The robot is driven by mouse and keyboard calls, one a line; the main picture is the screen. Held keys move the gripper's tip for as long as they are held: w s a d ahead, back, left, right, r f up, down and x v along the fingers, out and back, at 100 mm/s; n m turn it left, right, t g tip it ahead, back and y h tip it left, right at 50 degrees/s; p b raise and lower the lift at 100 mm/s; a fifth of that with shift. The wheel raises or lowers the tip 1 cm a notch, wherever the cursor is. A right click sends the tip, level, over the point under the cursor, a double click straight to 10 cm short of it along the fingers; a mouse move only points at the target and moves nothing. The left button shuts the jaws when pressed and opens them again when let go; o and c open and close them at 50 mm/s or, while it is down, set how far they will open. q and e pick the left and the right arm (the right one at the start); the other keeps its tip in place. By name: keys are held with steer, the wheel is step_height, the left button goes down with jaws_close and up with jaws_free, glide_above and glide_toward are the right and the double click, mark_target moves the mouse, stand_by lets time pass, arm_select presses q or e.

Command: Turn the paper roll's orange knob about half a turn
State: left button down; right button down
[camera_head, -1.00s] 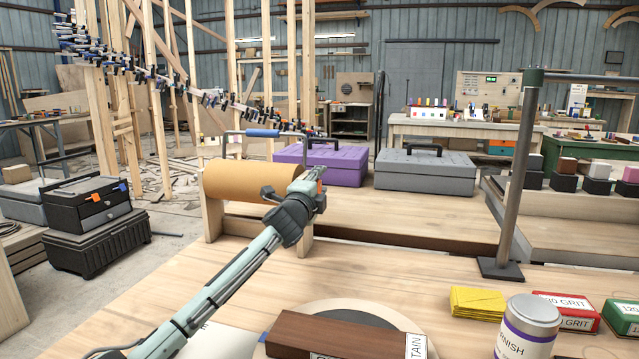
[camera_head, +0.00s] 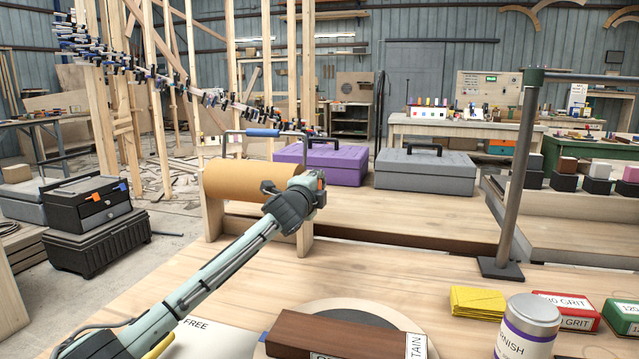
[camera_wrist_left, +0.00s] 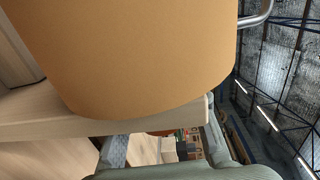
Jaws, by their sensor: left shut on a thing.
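The brown paper roll (camera_head: 235,181) lies level in a wooden stand (camera_head: 212,216) on the bench. In the left wrist view the roll (camera_wrist_left: 135,50) fills the upper left, above the stand's pale wood edge (camera_wrist_left: 110,126). My left gripper (camera_head: 314,188) is at the roll's right end, shut on the orange knob. Only a sliver of orange (camera_head: 321,176) shows at the fingers; the rest of the knob is hidden. In the wrist view the fingers reach behind the stand's edge and the knob is not visible. My right gripper is not in view.
A metal bar with a blue grip (camera_head: 263,133) stands over the roll. Purple (camera_head: 320,162) and grey (camera_head: 425,170) cases sit behind it. A dark post (camera_head: 515,180) rises at right. A brown wood block (camera_head: 340,335), yellow pack (camera_head: 477,300) and varnish can (camera_head: 527,325) are in front.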

arm_select(q)
steer(key=shift+s+a+f+g+y, duration=0.1)
steer(key=shift+f+g+y, duration=0.15)
steer(key=shift+g, duration=0.7)
steer(key=shift+s+d+f+g+y, duration=0.15)
steer(key=shift+f+g, duration=0.15)
steer(key=shift+g, duration=0.6)
steer(key=shift+a+f+g+y, duration=0.2)
steer(key=shift+f+g, duration=0.1)
steer(key=shift+g, duration=0.65)
steer(key=c, duration=1.1)
jaws_free()
steer(key=shift+o, duration=0.2)
steer(key=v, duration=1.2)
